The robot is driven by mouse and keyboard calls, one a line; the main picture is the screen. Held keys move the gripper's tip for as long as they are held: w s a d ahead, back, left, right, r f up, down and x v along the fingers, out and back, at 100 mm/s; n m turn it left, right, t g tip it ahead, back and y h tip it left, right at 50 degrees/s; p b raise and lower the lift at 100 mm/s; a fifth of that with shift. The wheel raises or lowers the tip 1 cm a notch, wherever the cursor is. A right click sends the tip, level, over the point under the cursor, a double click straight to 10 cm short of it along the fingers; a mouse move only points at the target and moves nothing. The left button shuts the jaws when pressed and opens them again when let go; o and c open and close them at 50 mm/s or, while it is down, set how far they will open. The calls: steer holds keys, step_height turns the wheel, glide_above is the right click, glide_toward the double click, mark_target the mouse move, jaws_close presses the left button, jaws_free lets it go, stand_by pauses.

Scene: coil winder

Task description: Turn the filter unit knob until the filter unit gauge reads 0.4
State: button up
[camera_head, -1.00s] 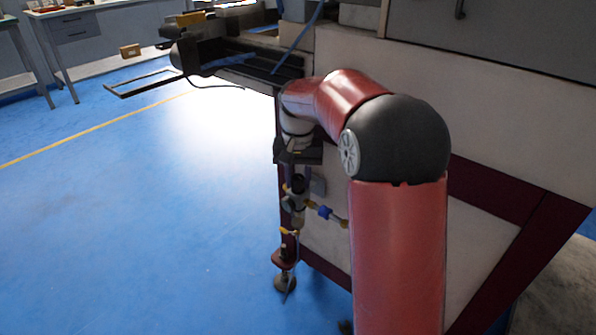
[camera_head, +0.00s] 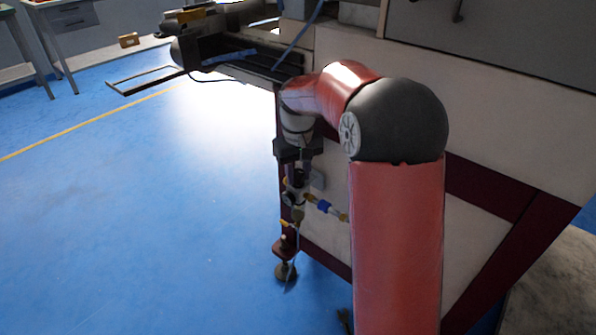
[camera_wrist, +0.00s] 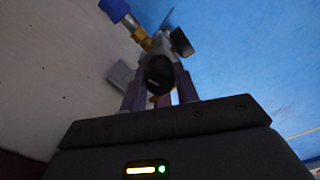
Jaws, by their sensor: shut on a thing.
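The filter unit (camera_head: 297,197) is a small dark fitting on the side of the machine. In the wrist view it shows as a grey body (camera_wrist: 172,56) above my gripper. Its knob (camera_wrist: 160,74) is dark and round, facing the wrist camera. My gripper (camera_wrist: 160,88) has its two purple-grey fingers on either side of the knob and is shut on it. In the head view my gripper (camera_head: 302,163) is above the filter unit, partly hidden by my arm. A black round part (camera_wrist: 181,42), perhaps the gauge, is turned edge-on; no reading shows.
A brass fitting and blue connector (camera_head: 325,206) stick out right of the filter unit. The pale machine panel (camera_head: 450,225) stands close behind it. A machine foot (camera_head: 286,272) is below. Blue floor (camera_head: 130,230) lies open to the left.

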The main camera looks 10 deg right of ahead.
mark_target(298, 171)
steer(key=o, duration=1)
steer(key=shift+c, duration=0.2)
step_height(298, 171, up, 7)
steer(key=shift+r+p, duration=0.1)
steer(key=shift+p, duration=0.2)
steer(key=shift+r, duration=0.3)
